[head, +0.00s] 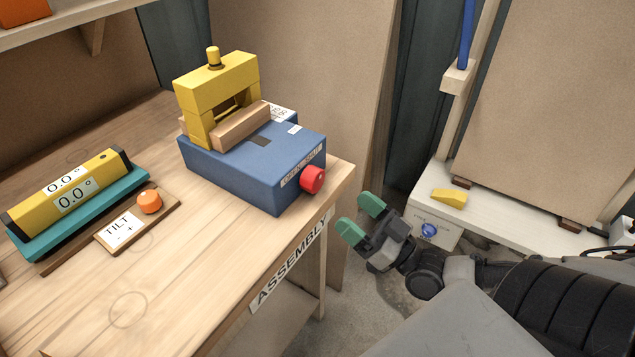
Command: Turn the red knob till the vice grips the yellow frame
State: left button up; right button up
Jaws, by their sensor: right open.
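The red knob (313,180) sticks out of the front right face of the blue vice (245,175), beside an "OPEN - SHUT" label. The yellow frame (216,92) stands upright on top of the vice, next to a wooden jaw block (242,126). I cannot tell whether the jaws touch the frame. My right gripper (359,219), with green fingertips, is open and empty, to the lower right of the knob and apart from it, off the table's edge. My left gripper is out of view.
The wooden assembly table (200,265) holds a yellow level (75,190) on a teal base and an orange tilt knob (149,201) at left. A pale bench (500,212) with a yellow wedge (449,199) stands at right. There is free floor between them.

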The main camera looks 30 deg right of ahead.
aim_at(319, 182)
jog(key=x, duration=0.8)
jog(key=shift+r, duration=0.15)
jog(key=shift+x, duration=0.85)
jog(key=shift+c, duration=0.4)
jog(key=c, duration=0.9)
jog(key=shift+o, duration=0.2)
jog(key=shift+r+m+p, duration=0.1)
jog(key=shift+m+p, duration=0.3)
jog(key=shift+p, duration=0.6)
jog(key=o, duration=0.9)
jog(key=shift+o, duration=0.2)
jog(key=v, duration=1.1)
jog(key=shift+a+b, duration=0.2)
jog(key=shift+b, duration=0.1)
